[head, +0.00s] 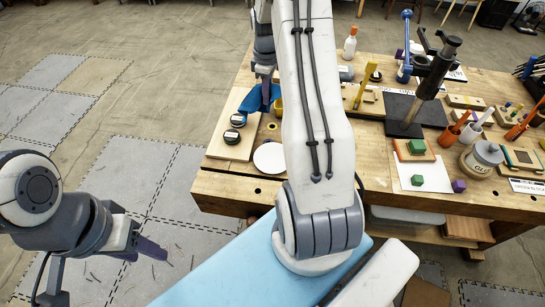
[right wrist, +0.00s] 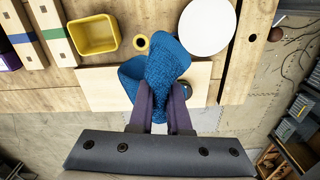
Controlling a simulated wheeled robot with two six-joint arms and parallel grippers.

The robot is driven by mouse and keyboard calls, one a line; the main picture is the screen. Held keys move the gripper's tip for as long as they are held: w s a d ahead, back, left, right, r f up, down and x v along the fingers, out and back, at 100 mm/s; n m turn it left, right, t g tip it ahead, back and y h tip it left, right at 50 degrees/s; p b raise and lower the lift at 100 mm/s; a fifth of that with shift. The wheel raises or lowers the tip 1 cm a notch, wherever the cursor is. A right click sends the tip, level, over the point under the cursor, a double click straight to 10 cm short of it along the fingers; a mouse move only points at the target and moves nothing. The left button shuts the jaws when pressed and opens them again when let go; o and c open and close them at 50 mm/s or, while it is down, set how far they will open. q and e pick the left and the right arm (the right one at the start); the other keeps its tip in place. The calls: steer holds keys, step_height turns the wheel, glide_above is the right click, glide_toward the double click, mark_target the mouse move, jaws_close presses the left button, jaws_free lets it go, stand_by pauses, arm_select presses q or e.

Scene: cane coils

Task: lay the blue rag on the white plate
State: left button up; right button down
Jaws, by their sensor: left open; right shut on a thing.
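The blue rag (head: 255,101) hangs bunched from my right gripper (head: 265,84). In the right wrist view the rag (right wrist: 168,62) is pinched between the two purple fingers of the right gripper (right wrist: 160,98), which is shut on it. The white plate (head: 269,158) lies flat and bare near the table's front left corner; the right wrist view also shows it (right wrist: 207,24). The rag is beside the plate and apart from it, above a pale wooden board (head: 230,143). My left gripper (head: 147,250) is open and empty, away from the table at the lower left.
Dark round tins (head: 232,137) sit on the board. A yellow bin (right wrist: 95,36) and a small yellow ring (right wrist: 142,43) are near the rag. My right arm hides the table's middle. Jars, blocks and a clamp stand (head: 432,80) fill the right side. A light blue surface (head: 235,275) is in front.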

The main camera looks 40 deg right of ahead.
steer(key=s+a+f, duration=0.3)
steer(key=s+f, duration=0.1)
steer(key=s, duration=0.1)
steer(key=s+a+f, duration=0.3)
steer(key=s+f, duration=0.1)
steer(key=s, duration=0.1)
steer(key=s+a+f, duration=0.3)
steer(key=s+f, duration=0.2)
steer(key=shift+s+a, duration=0.3)
steer(key=c, duration=0.6)
jaws_free()
